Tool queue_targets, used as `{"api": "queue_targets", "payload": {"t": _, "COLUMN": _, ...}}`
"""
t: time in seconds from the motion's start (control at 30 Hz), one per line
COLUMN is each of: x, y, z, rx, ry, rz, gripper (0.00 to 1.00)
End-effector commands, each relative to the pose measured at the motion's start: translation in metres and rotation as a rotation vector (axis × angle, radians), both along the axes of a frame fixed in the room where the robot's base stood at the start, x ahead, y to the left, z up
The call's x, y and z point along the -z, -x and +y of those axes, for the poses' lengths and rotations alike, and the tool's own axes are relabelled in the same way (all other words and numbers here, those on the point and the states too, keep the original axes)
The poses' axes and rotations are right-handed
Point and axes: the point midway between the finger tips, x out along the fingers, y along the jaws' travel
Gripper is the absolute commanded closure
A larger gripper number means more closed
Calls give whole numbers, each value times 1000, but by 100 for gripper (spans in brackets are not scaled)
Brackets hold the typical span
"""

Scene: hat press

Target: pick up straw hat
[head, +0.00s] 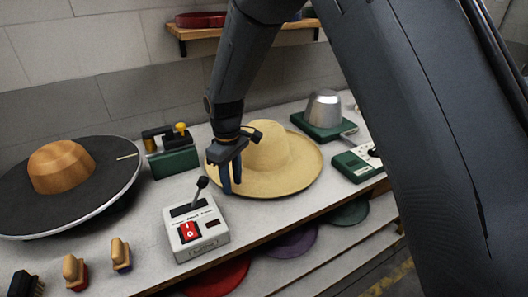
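The straw hat (285,168) lies brim down on the grey bench, its pale yellow crown up. My gripper (231,185) points down at the hat's left brim, left of the crown. Its two blue fingers show a narrow gap between them and cover part of the brim edge. I cannot tell whether the brim is between the fingers or behind them. The hat looks level and resting on the bench.
A control box (195,228) with a lever and red switch stands close in front of the gripper. A wooden crown block (63,167) on a dark disc is at left. A green device (174,162) and a metal dome (324,108) stand behind. Coloured hats lie on a lower shelf.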

Motion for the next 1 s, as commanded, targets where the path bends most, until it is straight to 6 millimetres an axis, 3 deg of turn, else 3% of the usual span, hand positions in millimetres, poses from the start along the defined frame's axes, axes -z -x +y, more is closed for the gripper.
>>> {"api": "queue_targets", "payload": {"t": 0.2, "x": 19, "y": 0, "z": 0, "rx": 0, "ry": 0, "rz": 0, "gripper": 69}}
{"api": "queue_targets", "payload": {"t": 0.43, "x": 21, "y": 0, "z": 0, "rx": 0, "ry": 0, "rz": -1, "gripper": 69}}
{"api": "queue_targets", "payload": {"t": 0.47, "x": 21, "y": 0, "z": 0, "rx": 0, "ry": 0, "rz": -1, "gripper": 71}}
{"api": "queue_targets", "payload": {"t": 0.63, "x": 20, "y": 0, "z": 0, "rx": 0, "ry": 0, "rz": -1, "gripper": 99}}
{"api": "queue_targets", "payload": {"t": 1.0, "x": 19, "y": 0, "z": 0, "rx": 0, "ry": -1, "rz": -2, "gripper": 100}}
